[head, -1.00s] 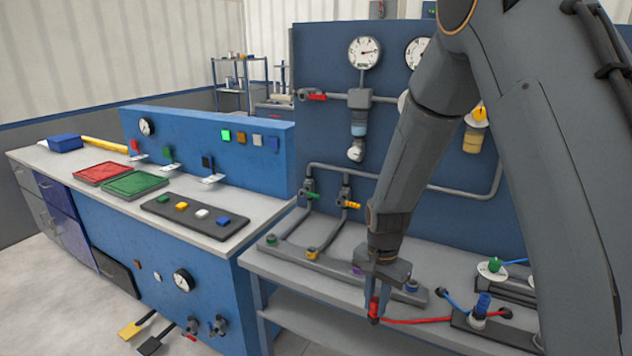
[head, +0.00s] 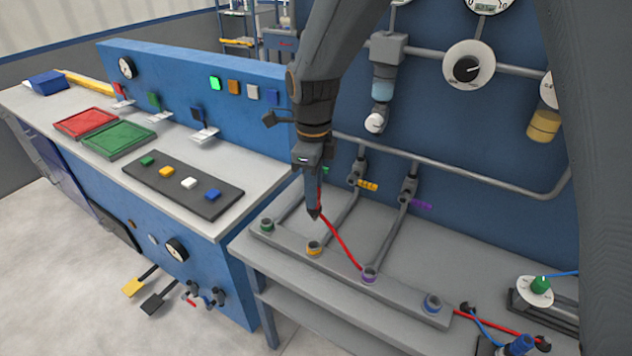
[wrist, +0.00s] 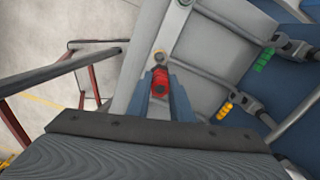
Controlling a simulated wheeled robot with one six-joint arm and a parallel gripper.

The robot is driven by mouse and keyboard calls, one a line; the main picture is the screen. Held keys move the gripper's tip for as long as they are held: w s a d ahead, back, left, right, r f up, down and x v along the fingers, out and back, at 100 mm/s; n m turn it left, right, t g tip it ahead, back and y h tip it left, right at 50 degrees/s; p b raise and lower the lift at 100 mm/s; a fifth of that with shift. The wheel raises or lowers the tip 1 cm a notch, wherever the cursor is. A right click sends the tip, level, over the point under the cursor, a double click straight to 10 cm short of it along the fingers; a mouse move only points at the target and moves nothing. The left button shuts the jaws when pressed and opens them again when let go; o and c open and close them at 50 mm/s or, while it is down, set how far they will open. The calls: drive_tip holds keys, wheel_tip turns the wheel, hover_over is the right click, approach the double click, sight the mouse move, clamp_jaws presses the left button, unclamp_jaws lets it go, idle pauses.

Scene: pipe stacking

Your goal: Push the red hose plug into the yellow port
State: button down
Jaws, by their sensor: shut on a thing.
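My gripper (head: 314,211) is shut and points down, above and behind the yellow port (head: 314,248) on the grey manifold bar. In the wrist view the red hose plug (wrist: 160,88) is held between the two blue-grey fingers. A yellowish-rimmed port (wrist: 158,56) shows just beyond the plug, partly covered by it. The plug is apart from the port in the head view, where the fingers mostly hide it. The red hose (head: 342,244) runs from the fingers down to the right, past the purple port.
The bar also carries a green port (head: 267,226), a purple port (head: 369,275) and a blue port (head: 433,303). Pipes with valves rise behind it, one with a yellow handle (head: 367,185). A blue plug (head: 522,344) stands at the lower right.

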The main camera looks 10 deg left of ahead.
sight(314, 219)
drive_tip(key=shift+d+f+b, duration=0.1)
drive_tip(key=shift+f+b, duration=3.9)
drive_tip(key=shift+f, duration=0.5)
drive_tip(key=shift+p, duration=0.4)
drive_tip(key=shift+f, duration=1.6)
drive_tip(key=c, duration=1.5)
unclamp_jaws()
